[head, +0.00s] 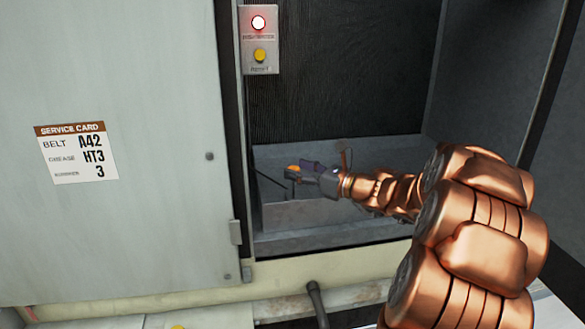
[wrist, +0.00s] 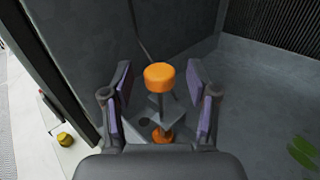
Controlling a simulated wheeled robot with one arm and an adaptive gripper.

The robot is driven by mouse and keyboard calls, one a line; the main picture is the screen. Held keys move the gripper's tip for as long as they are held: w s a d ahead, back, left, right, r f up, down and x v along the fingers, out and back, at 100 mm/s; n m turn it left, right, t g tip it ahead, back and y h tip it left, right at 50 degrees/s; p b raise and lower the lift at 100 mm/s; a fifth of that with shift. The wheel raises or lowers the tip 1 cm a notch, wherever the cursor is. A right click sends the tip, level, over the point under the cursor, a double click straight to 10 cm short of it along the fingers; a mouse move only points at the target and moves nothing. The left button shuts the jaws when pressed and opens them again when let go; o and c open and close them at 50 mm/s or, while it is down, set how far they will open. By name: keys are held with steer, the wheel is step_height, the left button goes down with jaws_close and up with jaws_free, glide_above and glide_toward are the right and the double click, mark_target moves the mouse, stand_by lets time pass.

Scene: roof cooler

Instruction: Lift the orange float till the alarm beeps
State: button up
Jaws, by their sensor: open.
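The orange float (wrist: 159,77) is a short orange cylinder on a dark stem, in the middle of the wrist view. A second orange piece (wrist: 162,135) shows lower on the same stem, below a grey bracket (wrist: 160,107). My gripper (wrist: 158,90) is open, with one purple-padded finger on each side of the float and visible space between pads and float. In the head view my gripper (head: 304,170) reaches into the cooler's basin, and orange (head: 292,168) shows at its tips. The stem is mostly hidden there.
A panel with a lit red lamp (head: 258,23) and a yellow button (head: 260,55) is mounted above left. A grey door with a service card (head: 76,152) stands at left. The basin's front wall (head: 320,213) and the dark pad behind bound the opening. A yellow object (wrist: 65,139) lies outside at left.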

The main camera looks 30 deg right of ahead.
steer(key=shift+x, duration=1.1)
jaws_close()
